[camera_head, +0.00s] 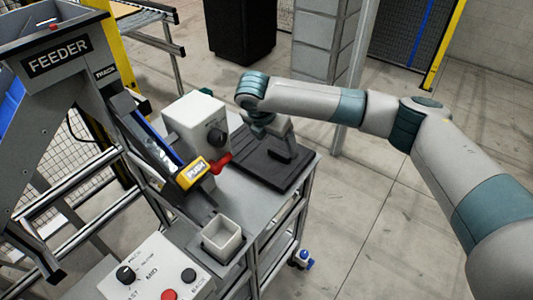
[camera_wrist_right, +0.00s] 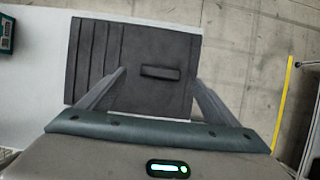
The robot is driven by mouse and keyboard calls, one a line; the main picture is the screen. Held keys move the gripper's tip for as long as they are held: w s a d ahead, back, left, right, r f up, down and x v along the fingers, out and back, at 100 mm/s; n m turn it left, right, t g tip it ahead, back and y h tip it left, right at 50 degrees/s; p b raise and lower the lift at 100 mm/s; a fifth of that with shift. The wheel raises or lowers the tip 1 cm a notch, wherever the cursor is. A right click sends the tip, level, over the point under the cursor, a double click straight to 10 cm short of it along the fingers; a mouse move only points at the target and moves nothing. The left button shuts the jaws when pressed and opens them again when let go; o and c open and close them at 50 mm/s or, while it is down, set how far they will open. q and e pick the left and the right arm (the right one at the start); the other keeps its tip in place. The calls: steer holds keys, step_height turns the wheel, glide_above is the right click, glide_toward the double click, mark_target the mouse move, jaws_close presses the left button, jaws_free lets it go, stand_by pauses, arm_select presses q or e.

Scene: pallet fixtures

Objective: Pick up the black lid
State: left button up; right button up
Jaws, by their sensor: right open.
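A dark, flat black lid (camera_head: 262,172) lies on the grey bench at its far right part. In the right wrist view the black lid (camera_wrist_right: 150,45) shows a short raised bar handle (camera_wrist_right: 160,72) and several parallel ridges toward its left side. My right gripper (camera_head: 283,154) is over the lid, pointing down. In the right wrist view its two fingers (camera_wrist_right: 160,84) are spread apart, one on each side of the handle, with nothing between them. I cannot tell how high the fingertips are above the lid. My left gripper is not in view.
A white box with a black knob (camera_head: 196,123) stands left of the lid. Open floor lies right of the bench.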

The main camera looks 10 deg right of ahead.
mark_target(280, 151)
steer(key=shift+d+f+p, duration=0.15)
steer(key=shift+f+p, duration=0.1)
steer(key=shift+p, duration=0.05)
steer(key=p+x, duration=0.1)
steer(key=x, duration=0.2)
steer(key=shift+p, duration=0.35)
steer(key=shift+w+d+f, duration=0.1)
steer(key=shift+f, duration=0.55)
steer(key=shift+r, duration=0.1)
steer(key=c, duration=2.1)
steer(key=shift+w+r, duration=0.1)
